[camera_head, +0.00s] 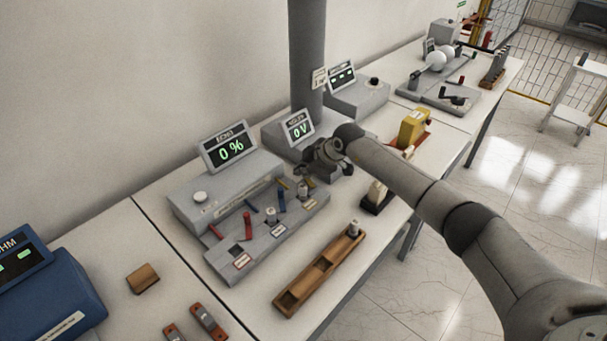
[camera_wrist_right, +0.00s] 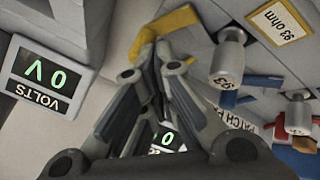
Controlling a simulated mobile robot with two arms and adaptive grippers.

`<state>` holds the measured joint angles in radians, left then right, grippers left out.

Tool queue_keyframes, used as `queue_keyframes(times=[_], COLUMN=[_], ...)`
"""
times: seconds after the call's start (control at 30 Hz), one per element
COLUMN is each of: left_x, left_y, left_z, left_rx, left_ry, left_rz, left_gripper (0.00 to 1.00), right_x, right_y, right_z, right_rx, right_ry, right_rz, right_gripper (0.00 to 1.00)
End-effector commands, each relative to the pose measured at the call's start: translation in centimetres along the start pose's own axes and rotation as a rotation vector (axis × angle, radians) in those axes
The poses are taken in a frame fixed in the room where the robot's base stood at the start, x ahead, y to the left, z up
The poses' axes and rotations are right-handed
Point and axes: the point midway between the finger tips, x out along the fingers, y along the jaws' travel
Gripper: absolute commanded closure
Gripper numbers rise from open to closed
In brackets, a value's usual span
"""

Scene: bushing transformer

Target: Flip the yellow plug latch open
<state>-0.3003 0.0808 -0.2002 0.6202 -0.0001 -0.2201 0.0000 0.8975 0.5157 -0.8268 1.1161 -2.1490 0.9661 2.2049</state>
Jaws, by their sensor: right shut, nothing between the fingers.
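My right gripper (camera_head: 303,181) reaches down over the rear right part of the grey plug panel (camera_head: 232,262). Its fingers (camera_wrist_right: 152,62) are shut and empty in the right wrist view. The yellow latch (camera_wrist_right: 178,20) is an angled yellow piece just beyond the fingertips; whether they touch it I cannot tell. In the head view a small yellow bit (camera_head: 284,184) shows beside the gripper. A metal plug (camera_wrist_right: 228,62) stands beside the latch near a "93 ohm" label. My left gripper is not in view.
Blue and red levers and another metal plug (camera_wrist_right: 299,117) stand close by. A grey meter box (camera_head: 190,199) reading 0 % is behind the panel, and a VOLTS display (camera_wrist_right: 45,75) is close. A wooden tray (camera_head: 320,270) lies in front.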

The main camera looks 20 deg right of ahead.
Motion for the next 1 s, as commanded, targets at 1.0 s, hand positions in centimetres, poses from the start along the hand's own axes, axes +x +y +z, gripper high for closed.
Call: queue_keyframes(times=[1.0], left_x=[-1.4], left_y=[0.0], left_z=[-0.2], left_rx=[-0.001], left_ry=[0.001], left_rz=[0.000], left_gripper=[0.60], right_x=[-0.6], right_y=[-0.4], right_z=[-0.2], right_rx=[-0.002], right_ry=[0.002], right_rz=[0.003], right_gripper=[1.00])
